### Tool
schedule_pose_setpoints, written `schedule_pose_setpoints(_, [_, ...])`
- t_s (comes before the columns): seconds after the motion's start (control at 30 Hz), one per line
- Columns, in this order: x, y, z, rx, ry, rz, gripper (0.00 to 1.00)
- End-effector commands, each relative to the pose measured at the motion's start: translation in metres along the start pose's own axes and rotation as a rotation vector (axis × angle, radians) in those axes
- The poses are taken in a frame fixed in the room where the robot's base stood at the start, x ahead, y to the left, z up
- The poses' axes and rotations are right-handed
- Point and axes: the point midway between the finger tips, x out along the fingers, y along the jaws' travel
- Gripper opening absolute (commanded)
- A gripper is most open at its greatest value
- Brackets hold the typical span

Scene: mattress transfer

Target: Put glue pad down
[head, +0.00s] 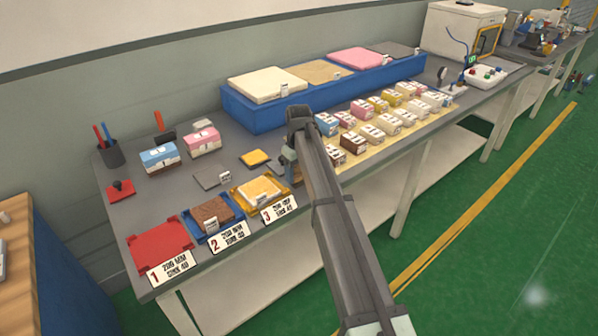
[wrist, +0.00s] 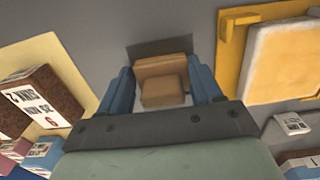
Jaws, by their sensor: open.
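A small brown block with a lighter tan front part, likely the glue pad (wrist: 163,92), is between my gripper's two blue fingers in the wrist view. My gripper (wrist: 162,88) is open around it, low over the grey tabletop; I cannot tell whether the fingers touch its sides. A dark shadow lies just beyond the block. In the head view my gripper (head: 291,162) is at the bench, right of the yellow tray 3 (head: 238,198) and left of the cream sheet. My arm hides most of the block there.
The yellow tray is close by in the wrist view (wrist: 232,40). Labelled small blocks stand on the cream sheet (head: 350,158). A blue platform (head: 245,113) with large pads is behind. A red tray (head: 160,245) and blue tray (head: 193,226) are left. A thin yellow pad (head: 254,158) lies near my gripper.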

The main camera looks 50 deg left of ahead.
Motion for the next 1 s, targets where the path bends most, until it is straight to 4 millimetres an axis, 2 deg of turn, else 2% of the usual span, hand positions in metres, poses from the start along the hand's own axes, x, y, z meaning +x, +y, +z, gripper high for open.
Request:
schedule_pose_setpoints(0.03, [0.007,-0.008,0.003,-0.005,-0.010,-0.015,0.84])
schedule_pose_setpoints(0.17, [0.007,-0.009,0.003,-0.006,-0.011,-0.015,0.84])
schedule_pose_setpoints(0.37, [-0.005,-0.008,0.003,-0.006,-0.010,-0.014,0.84])
schedule_pose_setpoints(0.67, [-0.062,0.004,0.004,-0.002,-0.004,-0.007,0.84])
schedule_pose_setpoints(0.8, [-0.091,0.004,0.003,-0.003,-0.003,-0.006,0.84])
schedule_pose_setpoints(1.0, [-0.123,0.005,0.003,-0.002,-0.003,-0.006,0.84])
